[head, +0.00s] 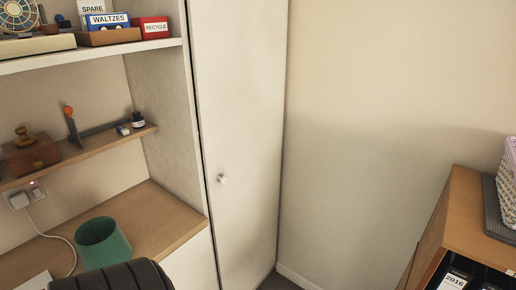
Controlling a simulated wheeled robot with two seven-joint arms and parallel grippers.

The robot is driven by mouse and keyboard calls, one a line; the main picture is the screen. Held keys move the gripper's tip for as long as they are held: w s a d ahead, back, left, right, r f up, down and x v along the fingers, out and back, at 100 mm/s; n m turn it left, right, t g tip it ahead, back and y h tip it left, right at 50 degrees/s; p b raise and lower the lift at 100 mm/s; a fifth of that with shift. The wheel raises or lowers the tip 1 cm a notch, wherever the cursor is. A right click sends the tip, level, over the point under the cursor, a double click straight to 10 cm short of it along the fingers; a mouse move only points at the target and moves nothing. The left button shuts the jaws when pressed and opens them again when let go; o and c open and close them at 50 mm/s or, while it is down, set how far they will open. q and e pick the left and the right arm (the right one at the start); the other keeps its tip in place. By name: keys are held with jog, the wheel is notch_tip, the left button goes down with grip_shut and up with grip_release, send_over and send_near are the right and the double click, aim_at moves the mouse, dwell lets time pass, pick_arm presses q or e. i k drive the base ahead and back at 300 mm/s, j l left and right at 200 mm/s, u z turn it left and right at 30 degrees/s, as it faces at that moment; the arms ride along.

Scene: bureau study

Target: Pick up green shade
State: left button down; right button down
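The green shade (103,243) sits on the wooden desk top at the lower left of the head view. It looks like an open-topped tapered cylinder. A dark ribbed rounded object in front hides part of its lower edge. Neither of my grippers shows in this view.
The desk top (165,215) is clear right of the shade. A narrow shelf (100,143) with a wooden box (31,153) and small items hangs above it. A tall cabinet door (240,130) stands right; a wooden unit (480,225) is far right.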

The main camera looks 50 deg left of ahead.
aim_at(100, 243)
jog(key=u, duration=2.1)
jog(key=j+u, duration=0.1)
jog(key=u, duration=0.3)
jog(key=k+j+u, duration=0.1)
jog(key=u, duration=0.8)
jog(key=j+u, duration=0.15)
jog(key=u, duration=0.25)
